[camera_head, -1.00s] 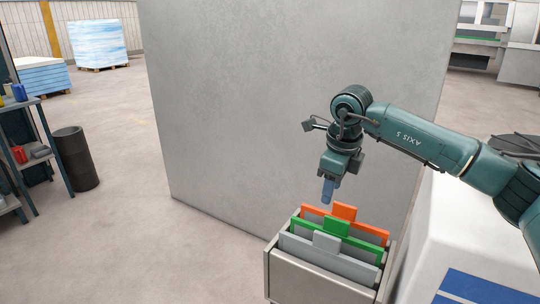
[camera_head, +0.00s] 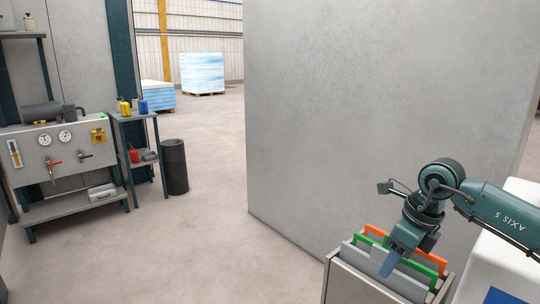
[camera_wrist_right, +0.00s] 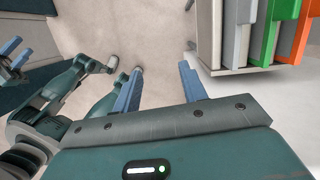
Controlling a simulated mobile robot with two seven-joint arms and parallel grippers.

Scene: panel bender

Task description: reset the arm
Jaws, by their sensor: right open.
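My right gripper (camera_head: 388,264) hangs from the right arm at the lower right of the head view, fingers pointing down. It overlaps the front of a metal bin holding grey, green and orange tabbed plates. In the right wrist view its two blue fingers (camera_wrist_right: 160,84) are apart with nothing between them. The bin's plates show at that view's upper right, apart from the fingers. Blue finger-like parts (camera_wrist_right: 16,54) at the wrist view's left edge look like my left gripper; their opening is unclear. The head view does not show it.
The metal bin (camera_head: 352,288) stands before a large grey panel (camera_head: 375,110). A white surface (camera_head: 500,262) lies right of it. At the left are a gauge bench (camera_head: 75,165), a small shelf (camera_head: 135,116) and a dark bin (camera_head: 174,166). The floor between is clear.

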